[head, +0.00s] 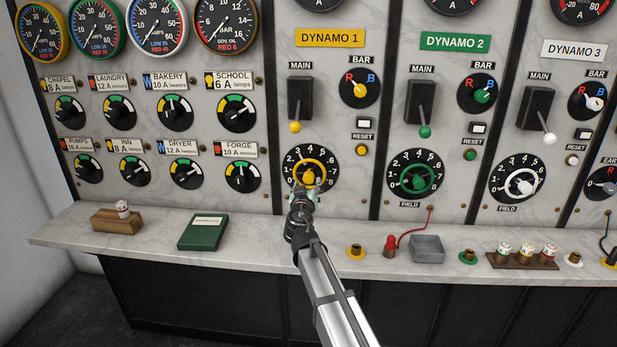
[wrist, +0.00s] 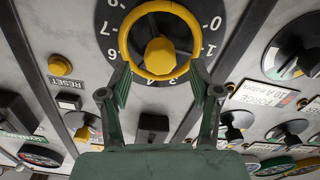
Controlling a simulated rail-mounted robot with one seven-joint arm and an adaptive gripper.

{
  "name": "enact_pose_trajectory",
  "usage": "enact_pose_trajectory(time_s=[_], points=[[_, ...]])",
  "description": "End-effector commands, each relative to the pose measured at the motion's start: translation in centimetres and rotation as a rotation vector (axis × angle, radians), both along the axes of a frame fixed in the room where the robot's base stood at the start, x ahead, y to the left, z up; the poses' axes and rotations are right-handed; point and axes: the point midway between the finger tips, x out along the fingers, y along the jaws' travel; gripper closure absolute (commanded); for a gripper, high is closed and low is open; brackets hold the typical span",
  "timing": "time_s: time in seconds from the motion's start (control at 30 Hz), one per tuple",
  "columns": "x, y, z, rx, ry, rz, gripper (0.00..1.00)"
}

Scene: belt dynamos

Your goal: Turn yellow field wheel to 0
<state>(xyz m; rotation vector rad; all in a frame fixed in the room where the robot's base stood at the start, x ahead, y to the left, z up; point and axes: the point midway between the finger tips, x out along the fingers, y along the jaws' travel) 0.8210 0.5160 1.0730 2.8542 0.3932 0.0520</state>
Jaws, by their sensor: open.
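The yellow field wheel (head: 311,163) is a ring with a yellow knob, on a black dial marked 0 to 8 under the yellow DYNAMO 1 plate (head: 330,38). In the wrist view the wheel (wrist: 133,30) appears upside down, with its knob (wrist: 160,56) inside the ring. My gripper (head: 304,194) is at the lower part of the dial and covers some of it. In the wrist view my gripper (wrist: 160,84) is open, its fingertips on either side of the ring's near edge. I cannot tell whether they touch it, or which number the wheel points to.
A green field wheel (head: 403,178) and a white one (head: 508,183) sit to the right. The MAIN lever (head: 300,98) juts out above the yellow wheel. The marble ledge (head: 270,229) below carries a green book (head: 204,232), a grey tray (head: 428,249) and a yellow socket (head: 356,252).

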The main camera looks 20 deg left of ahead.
Motion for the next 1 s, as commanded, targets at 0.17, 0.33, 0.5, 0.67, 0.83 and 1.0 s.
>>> enact_pose_trajectory(time_s=[0.17,0.33,0.5,0.67,0.83,1.0], points=[[2.7,0.9,0.2,0.0,0.0,0.001,0.37],[3.8,1.1,0.1,0.0,0.0,0.001,0.37],[4.0,1.1,0.0,0.0,0.0,0.001,0.37],[4.0,1.1,0.0,0.0,0.0,0.001,0.37],[3.9,1.1,0.0,0.0,0.0,0.001,0.9],[3.9,1.1,0.0,0.0,0.0,0.001,0.97]])
